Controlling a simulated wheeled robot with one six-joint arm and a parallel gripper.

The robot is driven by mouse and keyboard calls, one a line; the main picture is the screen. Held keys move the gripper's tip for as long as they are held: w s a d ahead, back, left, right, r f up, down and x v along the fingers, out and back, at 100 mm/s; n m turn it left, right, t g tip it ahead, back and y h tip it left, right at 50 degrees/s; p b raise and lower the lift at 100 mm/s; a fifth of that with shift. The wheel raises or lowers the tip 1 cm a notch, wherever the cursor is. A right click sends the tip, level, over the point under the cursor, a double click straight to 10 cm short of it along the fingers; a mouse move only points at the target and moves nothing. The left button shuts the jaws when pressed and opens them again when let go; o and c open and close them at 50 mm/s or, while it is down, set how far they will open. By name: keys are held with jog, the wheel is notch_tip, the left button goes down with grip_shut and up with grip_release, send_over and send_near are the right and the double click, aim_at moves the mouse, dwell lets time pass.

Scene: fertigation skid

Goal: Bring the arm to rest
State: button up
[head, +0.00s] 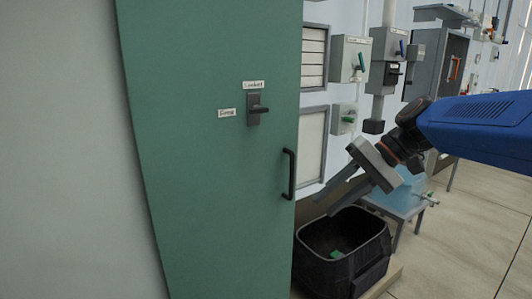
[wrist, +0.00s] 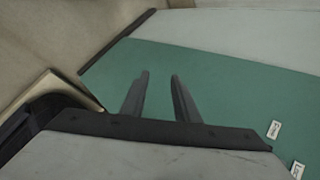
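My gripper (head: 338,190) is at the end of my blue arm in the head view, to the right of a green cabinet door (head: 200,150) and above a black bin. Its two fingers point down and to the left. In the wrist view my gripper (wrist: 158,82) shows two grey fingers apart with nothing between them. The green door (wrist: 225,85) lies beyond the fingers there. I cannot tell how far the fingertips are from the door.
The green door has a dark latch (head: 257,109) with labels and a black pull handle (head: 290,174). The black bin (head: 345,275) holds a small green thing. A small table (head: 400,205) stands behind my gripper. Switch boxes (head: 350,58) hang on the wall. Floor at right is clear.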

jog(key=s+d+f+n+t+h, duration=0.1)
jog(key=s+d+f+t+h, duration=0.3)
jog(key=s+d+f+h, duration=0.5)
jog(key=s+d+f, duration=0.5)
jog(key=s+f, duration=0.2)
jog(key=shift+f+t, duration=0.3)
jog(key=shift+f, duration=0.1)
jog(key=shift+o, duration=0.4)
